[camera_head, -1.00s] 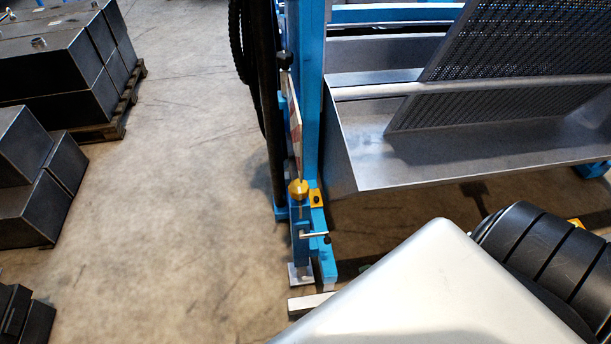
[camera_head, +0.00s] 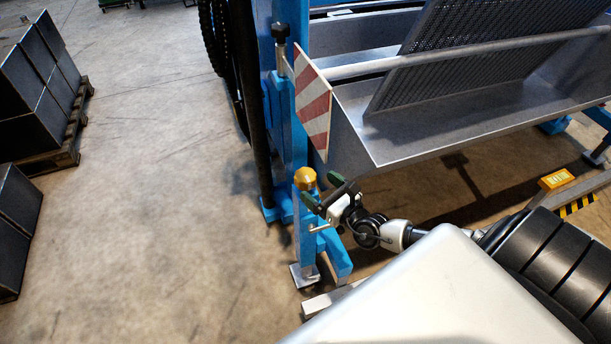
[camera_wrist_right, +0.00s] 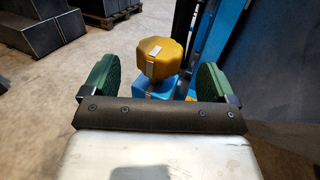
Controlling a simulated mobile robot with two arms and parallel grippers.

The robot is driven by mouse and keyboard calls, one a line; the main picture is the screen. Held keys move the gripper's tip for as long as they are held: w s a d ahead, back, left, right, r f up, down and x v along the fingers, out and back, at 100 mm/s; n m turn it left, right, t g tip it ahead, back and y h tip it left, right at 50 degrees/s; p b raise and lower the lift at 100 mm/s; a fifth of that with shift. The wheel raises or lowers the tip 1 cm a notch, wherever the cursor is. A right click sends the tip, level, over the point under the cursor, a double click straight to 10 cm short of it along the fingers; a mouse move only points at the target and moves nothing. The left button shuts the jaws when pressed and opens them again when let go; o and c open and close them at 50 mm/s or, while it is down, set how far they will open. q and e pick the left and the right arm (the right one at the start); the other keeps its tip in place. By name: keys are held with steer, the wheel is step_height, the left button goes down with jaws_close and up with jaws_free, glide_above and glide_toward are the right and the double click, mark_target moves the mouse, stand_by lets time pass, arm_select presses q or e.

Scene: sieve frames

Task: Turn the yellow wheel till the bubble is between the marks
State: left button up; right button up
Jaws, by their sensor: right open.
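In the wrist view the wheel stands ahead, between the directions of the two pads (camera_wrist_right: 156,80), and nothing is gripped. A small yellow part (camera_wrist_right: 190,97) shows beside the post; no bubble or marks can be made out. My left gripper is not in view.
The striped board (camera_head: 313,100) hangs close above the wheel. The grey metal trough (camera_head: 440,135) is to the right. A small crank handle (camera_head: 320,227) sticks out below the gripper. Dark blocks on a pallet (camera_head: 62,150) stand far left, with clear floor (camera_head: 160,200) between.

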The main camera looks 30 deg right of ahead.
mark_target(313, 182)
steer(key=w, duration=0.4)
steer(key=w+a, duration=0.1)
steer(key=shift+w, duration=0.4)
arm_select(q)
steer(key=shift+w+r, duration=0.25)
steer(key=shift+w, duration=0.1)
